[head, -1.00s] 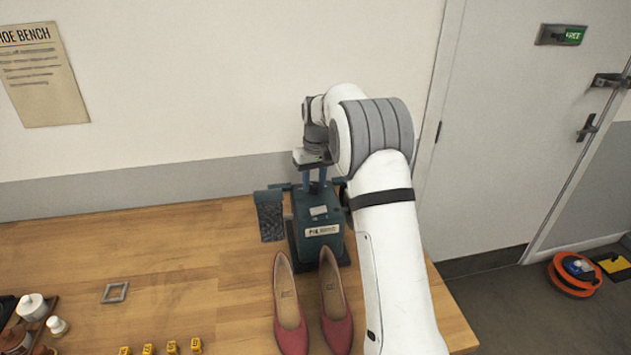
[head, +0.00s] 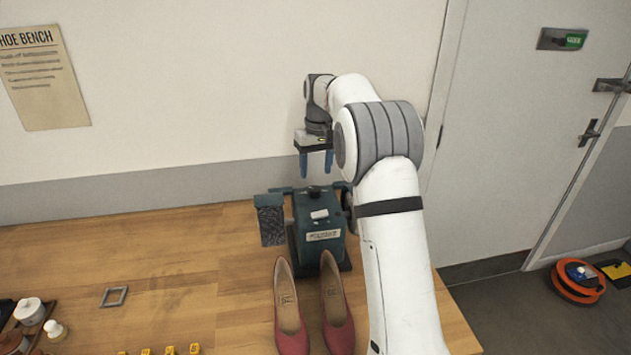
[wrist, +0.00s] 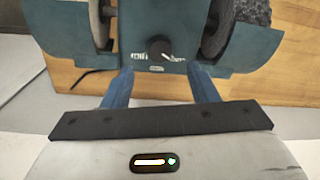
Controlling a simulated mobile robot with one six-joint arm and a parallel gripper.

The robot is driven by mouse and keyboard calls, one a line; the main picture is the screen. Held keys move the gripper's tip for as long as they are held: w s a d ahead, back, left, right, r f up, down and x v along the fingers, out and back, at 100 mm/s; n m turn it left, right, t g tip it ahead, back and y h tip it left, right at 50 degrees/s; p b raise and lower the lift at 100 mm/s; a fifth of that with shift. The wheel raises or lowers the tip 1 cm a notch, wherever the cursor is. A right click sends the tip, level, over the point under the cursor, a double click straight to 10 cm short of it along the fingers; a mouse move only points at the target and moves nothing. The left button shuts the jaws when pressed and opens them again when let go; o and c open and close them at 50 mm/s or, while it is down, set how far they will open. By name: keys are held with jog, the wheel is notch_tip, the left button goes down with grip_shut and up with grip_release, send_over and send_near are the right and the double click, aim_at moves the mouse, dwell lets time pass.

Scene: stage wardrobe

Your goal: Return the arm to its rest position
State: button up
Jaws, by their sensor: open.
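My gripper (head: 316,172) hangs above the dark teal bench machine (head: 318,222) in the head view, its two blue fingers pointing down, apart and empty. A gap shows between the fingertips and the top of the machine. In the wrist view, my gripper's blue fingers (wrist: 160,85) are spread with nothing between them. Past them the wrist view shows the machine's teal housing (wrist: 155,22), with a black knob (wrist: 160,47) and a wheel on each side.
A pair of red shoes (head: 290,315) stands in front of the machine on the wooden bench (head: 190,260). The wall is behind; a grey door (head: 510,140) and an orange reel (head: 575,282) are at right.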

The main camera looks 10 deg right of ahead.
jog(key=shift+r, duration=0.8)
jog(key=shift+s+r, duration=0.25)
jog(key=shift+r, duration=0.1)
jog(key=s+r+m+t, duration=0.1)
jog(key=s+r, duration=0.2)
jog(key=s, duration=0.7)
jog(key=s+r+t, duration=0.1)
jog(key=s+r, duration=0.2)
jog(key=s, duration=0.7)
jog(key=s+f, duration=0.3)
jog(key=s, duration=0.6)
jog(key=s+f+m+t, duration=0.1)
jog(key=s+f, duration=0.2)
jog(key=s, duration=0.7)
jog(key=shift+f+t+h+b, duration=0.15)
jog(key=shift+t+h+b, duration=0.15)
